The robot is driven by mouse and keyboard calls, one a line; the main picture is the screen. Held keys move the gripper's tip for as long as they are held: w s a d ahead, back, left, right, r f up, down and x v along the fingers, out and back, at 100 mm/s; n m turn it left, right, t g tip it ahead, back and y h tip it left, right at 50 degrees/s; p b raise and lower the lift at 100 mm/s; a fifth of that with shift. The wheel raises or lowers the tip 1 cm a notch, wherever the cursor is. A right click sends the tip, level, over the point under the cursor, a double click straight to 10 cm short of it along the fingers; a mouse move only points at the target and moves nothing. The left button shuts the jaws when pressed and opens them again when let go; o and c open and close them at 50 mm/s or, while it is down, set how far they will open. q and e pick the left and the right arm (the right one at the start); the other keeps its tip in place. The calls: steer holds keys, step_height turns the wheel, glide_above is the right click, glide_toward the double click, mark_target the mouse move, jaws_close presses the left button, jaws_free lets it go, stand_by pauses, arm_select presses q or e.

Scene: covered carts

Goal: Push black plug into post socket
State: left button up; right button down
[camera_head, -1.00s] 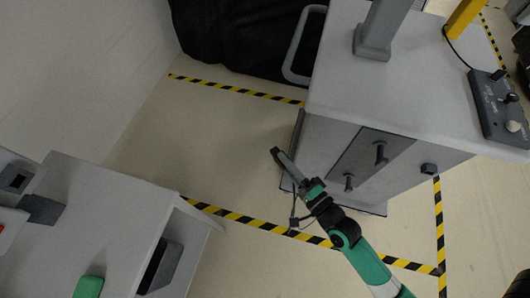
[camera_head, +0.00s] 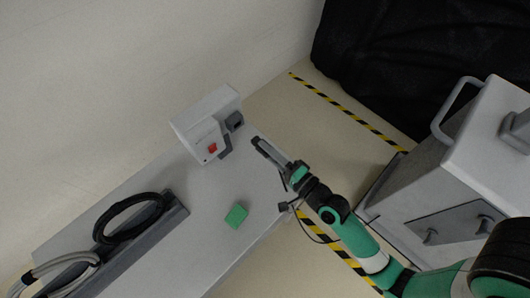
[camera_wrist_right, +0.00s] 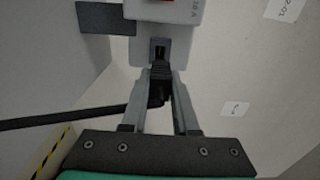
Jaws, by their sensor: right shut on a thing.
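The post is a white box (camera_head: 208,118) with a red switch (camera_head: 212,148), standing at the far end of the grey cart top in the head view. In the right wrist view, its socket (camera_wrist_right: 160,46) is a dark opening in a light grey block below the white housing. My right gripper (camera_head: 257,144) is just right of the post. It is shut on the black plug (camera_wrist_right: 159,84), which points at the socket. The plug tip is close to the opening; I cannot tell whether it touches or has entered. My left gripper is out of view.
A black cable coil (camera_head: 130,215) and grey hoses (camera_head: 60,265) lie on the cart top (camera_head: 195,215). A green block (camera_head: 236,215) sits nearer the middle. A second cart (camera_head: 495,125) with a handle stands at right. A dark cable trails left from the plug in the wrist view.

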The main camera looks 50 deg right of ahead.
mark_target(254, 139)
steer(key=shift+w+a, duration=0.1)
steer(key=shift+w+d, duration=0.25)
steer(key=shift+w, duration=0.95)
steer(key=shift+w+d, duration=0.2)
steer(key=shift+w, duration=0.95)
steer(key=shift+w+p, duration=0.4)
steer(key=shift+p, duration=0.3)
steer(key=shift+w+d, duration=0.15)
steer(key=shift+w, duration=0.65)
steer(key=shift+w+d, duration=0.1)
steer(key=shift+w, duration=0.7)
steer(key=c, duration=0.6)
jaws_free()
